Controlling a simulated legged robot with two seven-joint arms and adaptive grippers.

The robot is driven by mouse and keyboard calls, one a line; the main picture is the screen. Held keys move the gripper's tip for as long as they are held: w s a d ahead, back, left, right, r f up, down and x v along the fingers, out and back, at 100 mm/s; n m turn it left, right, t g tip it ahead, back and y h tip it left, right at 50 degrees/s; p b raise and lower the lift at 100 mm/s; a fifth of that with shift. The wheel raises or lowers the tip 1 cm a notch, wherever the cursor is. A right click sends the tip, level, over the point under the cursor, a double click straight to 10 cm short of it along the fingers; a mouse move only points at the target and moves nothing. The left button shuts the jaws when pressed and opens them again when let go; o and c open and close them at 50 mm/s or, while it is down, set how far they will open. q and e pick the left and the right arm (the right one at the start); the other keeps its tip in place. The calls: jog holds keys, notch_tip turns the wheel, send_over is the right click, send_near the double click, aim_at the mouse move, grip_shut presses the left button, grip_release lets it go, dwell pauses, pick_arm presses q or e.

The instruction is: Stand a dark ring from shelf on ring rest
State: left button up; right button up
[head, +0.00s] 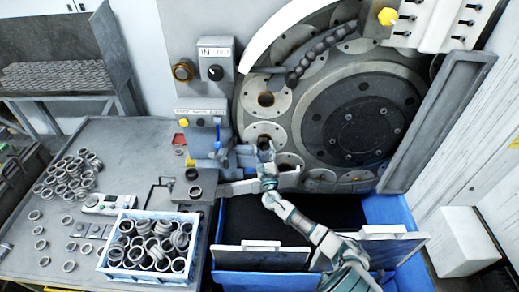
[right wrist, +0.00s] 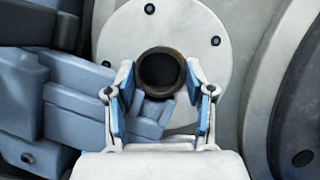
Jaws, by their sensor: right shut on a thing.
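My right gripper (head: 264,148) is in front of the grinder's round face, at a light round plate. In the right wrist view its two blue-padded fingers (right wrist: 160,85) are on either side of a dark ring (right wrist: 160,72), shut on it. The ring's open end faces the camera, with the light plate (right wrist: 205,75) behind it. Whether the ring touches the plate cannot be told. A small grey block (head: 192,203) at the table's edge has a dark ring (head: 195,191) on it; I cannot tell if this is the ring rest. My left gripper is out of view.
A blue-white crate full of rings (head: 118,222) stands on the grey table (head: 140,150), with several loose rings (head: 70,175) to its left. Blue-grey fixture blocks (right wrist: 85,105) sit close left of the gripper. A blue bin (head: 400,212) is below the grinder (head: 350,110).

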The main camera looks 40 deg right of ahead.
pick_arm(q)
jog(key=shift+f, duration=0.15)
pick_arm(e)
jog(key=shift+s+d+f, duration=0.25)
jog(key=shift+d+f, duration=0.2)
jog(key=shift+d, duration=0.1)
jog(key=o, duration=1)
jog(key=shift+s+h, duration=0.1)
jog(key=shift+h, duration=0.3)
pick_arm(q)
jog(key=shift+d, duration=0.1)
pick_arm(e)
jog(key=shift+d, duration=0.2)
jog(key=shift+a+f, duration=0.15)
jog(key=shift+a, duration=0.1)
jog(key=o, duration=0.4)
jog(key=shift+c, duration=0.2)
jog(key=o, duration=0.3)
jog(key=shift+d, duration=0.15)
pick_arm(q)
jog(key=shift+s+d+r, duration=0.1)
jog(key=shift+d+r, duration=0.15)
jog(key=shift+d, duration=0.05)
pick_arm(e)
jog(key=shift+s+d+f, duration=0.1)
jog(key=shift+d, duration=0.15)
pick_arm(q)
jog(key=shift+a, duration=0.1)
pick_arm(e)
jog(key=shift+a, duration=0.3)
